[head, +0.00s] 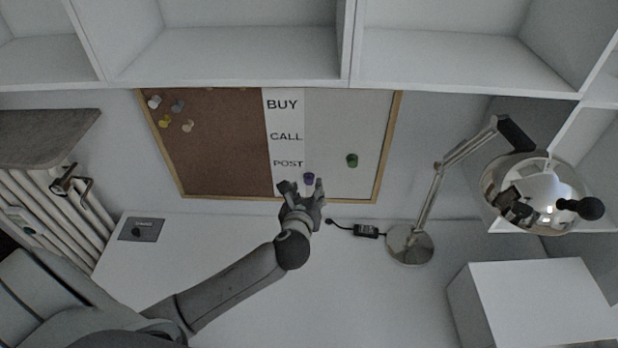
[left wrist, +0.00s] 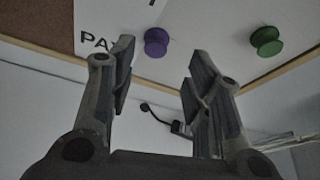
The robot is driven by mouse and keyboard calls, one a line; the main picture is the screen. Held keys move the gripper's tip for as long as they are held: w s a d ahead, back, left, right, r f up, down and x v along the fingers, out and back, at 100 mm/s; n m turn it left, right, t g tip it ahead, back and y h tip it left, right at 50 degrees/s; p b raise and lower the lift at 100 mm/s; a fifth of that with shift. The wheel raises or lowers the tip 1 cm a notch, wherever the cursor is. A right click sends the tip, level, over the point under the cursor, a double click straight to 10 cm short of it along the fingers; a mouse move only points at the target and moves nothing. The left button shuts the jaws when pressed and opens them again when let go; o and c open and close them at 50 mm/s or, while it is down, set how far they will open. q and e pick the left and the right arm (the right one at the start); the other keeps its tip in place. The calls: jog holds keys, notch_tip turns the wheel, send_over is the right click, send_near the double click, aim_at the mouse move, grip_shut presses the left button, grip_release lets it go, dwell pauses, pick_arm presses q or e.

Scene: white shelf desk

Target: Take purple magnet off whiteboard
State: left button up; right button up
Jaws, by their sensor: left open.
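The purple magnet (head: 308,178) is on the lower part of the whiteboard (head: 335,120), just right of the "POST" label. It also shows in the left wrist view (left wrist: 156,41), beyond and between my fingers. My left gripper (head: 303,188) is open at the board's lower edge, with the magnet by its fingertips in the head view. In the left wrist view the gripper (left wrist: 158,75) holds nothing, and the magnet appears past the fingertips. My right gripper is not in view.
A green magnet (head: 352,160) is on the board to the right. Pins (head: 164,121) sit on the cork half (head: 215,140). A metal desk lamp (head: 410,243) stands right, with a black adapter (head: 366,231) and cable beside it. Shelves (head: 230,55) hang above. A white box (head: 535,290) stands lower right.

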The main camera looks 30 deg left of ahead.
aim_at(309, 183)
pick_arm(q)
jog(key=shift+p+x, duration=0.45)
jog(key=shift+x, duration=2.05)
jog(key=shift+s+a+f, duration=0.15)
jog(key=shift+s, duration=0.05)
jog(key=c, duration=0.9)
